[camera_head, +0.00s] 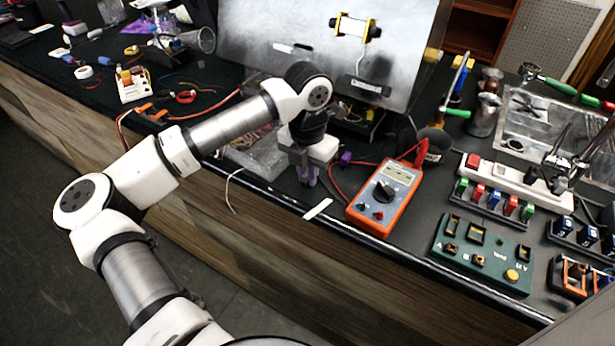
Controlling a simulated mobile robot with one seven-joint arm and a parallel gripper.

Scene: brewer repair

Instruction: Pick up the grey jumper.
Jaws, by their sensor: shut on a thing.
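My gripper (309,180) points down near the front edge of the workbench, left of the orange multimeter (385,197). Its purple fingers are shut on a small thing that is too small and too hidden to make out. I cannot pick out the grey jumper for certain anywhere in the view. My wrist and the gripper's white body cover part of the bench behind the fingers.
The metal brewer panel (300,45) stands behind my arm. A clear plastic bag (258,150) lies left of my gripper. A green box (482,252), a power strip (515,180) and coloured terminals (490,203) crowd the right. A red cable runs beside the fingers.

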